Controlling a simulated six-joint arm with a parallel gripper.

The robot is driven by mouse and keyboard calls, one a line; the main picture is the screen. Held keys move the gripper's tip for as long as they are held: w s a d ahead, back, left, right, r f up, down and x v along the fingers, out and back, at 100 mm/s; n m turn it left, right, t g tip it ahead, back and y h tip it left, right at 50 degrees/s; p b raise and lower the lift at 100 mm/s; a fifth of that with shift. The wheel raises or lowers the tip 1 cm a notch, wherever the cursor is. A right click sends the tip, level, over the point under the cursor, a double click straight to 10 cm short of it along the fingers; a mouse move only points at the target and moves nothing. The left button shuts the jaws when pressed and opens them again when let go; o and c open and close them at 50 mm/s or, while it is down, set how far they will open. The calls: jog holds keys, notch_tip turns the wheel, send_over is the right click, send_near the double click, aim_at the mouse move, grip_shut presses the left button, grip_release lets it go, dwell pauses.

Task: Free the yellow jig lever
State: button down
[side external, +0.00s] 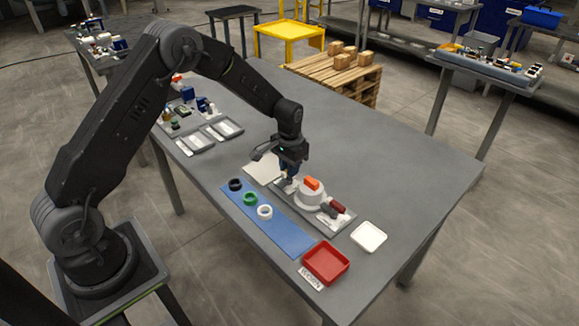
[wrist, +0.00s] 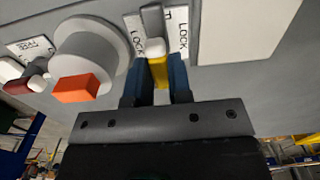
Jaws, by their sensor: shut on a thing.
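The yellow jig lever (wrist: 158,72) stands between the two blue fingers of my gripper (wrist: 159,82) in the wrist view, with a white rounded piece (wrist: 154,47) at its far end. My gripper is shut on the lever. White plates with "LOCK" lettering (wrist: 136,38) flank a dark slotted piece beyond it. In the side view my gripper (side external: 288,179) is low at the left end of the grey jig base (side external: 325,223) and hides the lever. Beside it stands a white round press body (side external: 309,198) with an orange handle (side external: 312,184).
A red-handled lever (side external: 337,205) is on the jig's right. A blue mat (side external: 285,236) holds black, green and white rings. A red tray (side external: 326,263) and white tray (side external: 369,237) stand near the front. A pale square plate (side external: 262,169) lies left. The table's right side is clear.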

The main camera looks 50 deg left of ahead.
dwell(0.6)
jog(key=c, duration=1)
grip_release()
jog(key=shift+c, duration=0.2)
notch_tip(320, 180, up, 14)
jog(key=shift+f, duration=0.1)
